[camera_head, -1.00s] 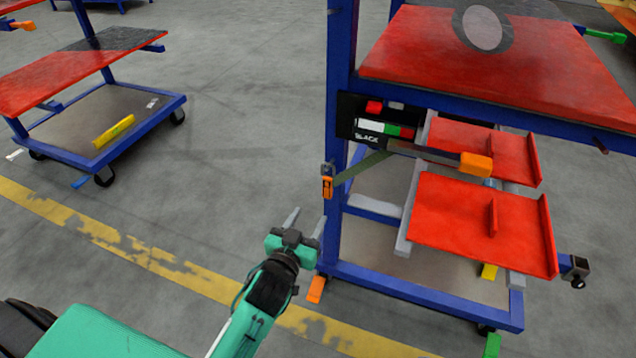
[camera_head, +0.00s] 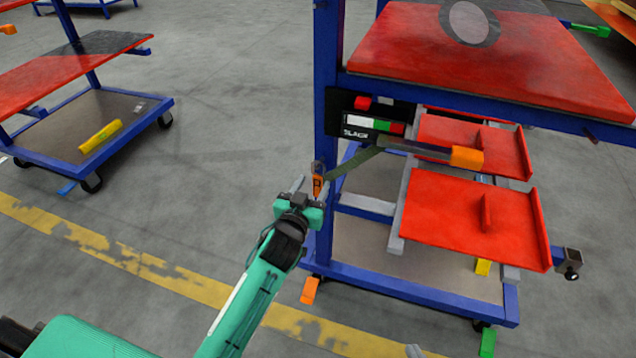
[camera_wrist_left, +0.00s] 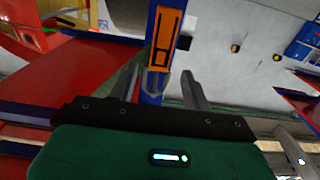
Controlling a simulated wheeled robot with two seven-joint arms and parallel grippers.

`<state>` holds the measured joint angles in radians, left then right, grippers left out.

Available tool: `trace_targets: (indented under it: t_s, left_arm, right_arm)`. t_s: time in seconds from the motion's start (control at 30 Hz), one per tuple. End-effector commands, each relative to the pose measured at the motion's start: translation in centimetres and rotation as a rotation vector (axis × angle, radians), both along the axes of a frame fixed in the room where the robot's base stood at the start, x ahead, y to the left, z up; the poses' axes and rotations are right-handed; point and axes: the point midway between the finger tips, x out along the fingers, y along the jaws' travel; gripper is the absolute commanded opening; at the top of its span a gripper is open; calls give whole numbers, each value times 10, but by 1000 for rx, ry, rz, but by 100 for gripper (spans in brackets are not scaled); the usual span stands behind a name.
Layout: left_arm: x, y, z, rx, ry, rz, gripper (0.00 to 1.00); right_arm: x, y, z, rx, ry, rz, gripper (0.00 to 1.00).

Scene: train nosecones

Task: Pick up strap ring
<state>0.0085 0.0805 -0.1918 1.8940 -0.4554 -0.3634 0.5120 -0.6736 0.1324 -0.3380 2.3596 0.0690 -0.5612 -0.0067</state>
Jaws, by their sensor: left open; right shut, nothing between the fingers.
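The orange strap ring (camera_head: 317,184) hangs on the front blue post, at the left end of a dark green strap (camera_head: 352,165). In the left wrist view the orange ring piece (camera_wrist_left: 164,38) stands upright against the post, ahead of the fingers. My left gripper (camera_head: 311,187) is open, its fingers pointing at the ring, one on either side of its line. In the wrist view the open fingers (camera_wrist_left: 160,78) have nothing held between them. Only a small grey tip, seemingly my right gripper (camera_head: 412,351), shows at the bottom edge of the head view; it is shut and empty.
The blue cart has a red top shelf (camera_head: 480,65) and red lower trays (camera_head: 455,215). An orange-ended bar (camera_head: 466,157) sticks out beside the strap. A second cart (camera_head: 95,130) stands at the left. The grey floor (camera_head: 230,130) between the carts is clear.

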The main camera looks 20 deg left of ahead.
Motion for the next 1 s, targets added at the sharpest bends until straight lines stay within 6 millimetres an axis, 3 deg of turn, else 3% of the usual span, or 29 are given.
trace_targets:
  t_s: [0.3, 0.6, 0.63, 0.8, 1.0]
  left_arm:
    - [38, -3, 3, 3, -2, 0, 49]
    - [42, -3, 2, 2, 0, 0, 49]
    - [42, -3, 3, 2, 0, 0, 47]
    - [42, -3, 2, 1, 0, 0, 14]
    - [42, -3, 3, 1, -1, 0, 11]
  right_arm:
    - [0, 11, 2, 55, -81, 4, 0]
    - [0, 12, 4, 60, -91, 3, 0]
    - [0, 12, 4, 60, -91, 3, 0]
    - [0, 12, 4, 60, -91, 3, 0]
    - [0, 13, 4, 61, -91, 3, 0]
